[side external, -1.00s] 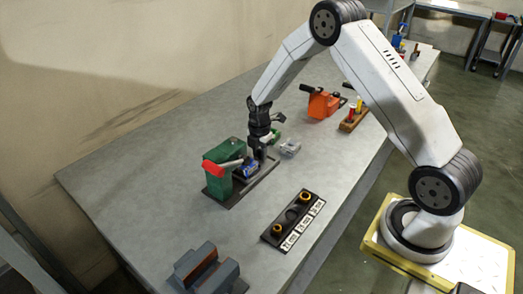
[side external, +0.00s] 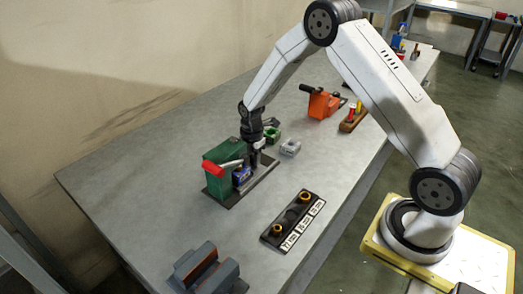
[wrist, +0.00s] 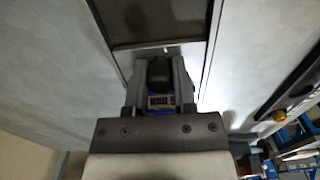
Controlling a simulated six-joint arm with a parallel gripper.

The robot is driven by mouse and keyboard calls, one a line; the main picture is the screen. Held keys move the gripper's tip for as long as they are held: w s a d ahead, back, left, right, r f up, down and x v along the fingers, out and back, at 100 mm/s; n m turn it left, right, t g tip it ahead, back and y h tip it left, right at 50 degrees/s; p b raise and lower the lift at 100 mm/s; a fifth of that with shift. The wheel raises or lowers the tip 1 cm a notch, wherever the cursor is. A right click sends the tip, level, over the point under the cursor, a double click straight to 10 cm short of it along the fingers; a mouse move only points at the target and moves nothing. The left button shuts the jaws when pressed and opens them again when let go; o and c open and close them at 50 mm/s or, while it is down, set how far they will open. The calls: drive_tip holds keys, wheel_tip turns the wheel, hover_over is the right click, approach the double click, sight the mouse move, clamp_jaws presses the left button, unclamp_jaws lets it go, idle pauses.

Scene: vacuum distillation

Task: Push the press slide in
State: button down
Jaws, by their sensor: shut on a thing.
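The green press (side external: 219,163) with a red-tipped lever (side external: 213,169) stands on a dark base plate at the left of the bench. The blue slide (side external: 242,174) sits on this base, close against the press's open side. My gripper (side external: 255,163) points down over the slide, just right of the press. In the wrist view my gripper (wrist: 159,78) is shut on the dark knob (wrist: 158,74) of the slide, with a finger on each side. The blue slide body (wrist: 160,100) with a small pale marking shows between the fingers. The slide's far side is hidden.
A black labelled rack (side external: 292,219) with brass rings lies in front. A green block (side external: 271,135) and a clear grey piece (side external: 290,147) lie behind the gripper. An orange device (side external: 322,104) stands farther back. A grey-blue fixture (side external: 207,270) is at the front left.

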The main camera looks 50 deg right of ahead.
drive_tip(key=shift+a, duration=0.45)
idle(0.8)
drive_tip(key=shift+c, duration=2.2)
unclamp_jaws()
drive_tip(key=shift+r, duration=0.1)
drive_tip(key=shift+r, duration=3.4)
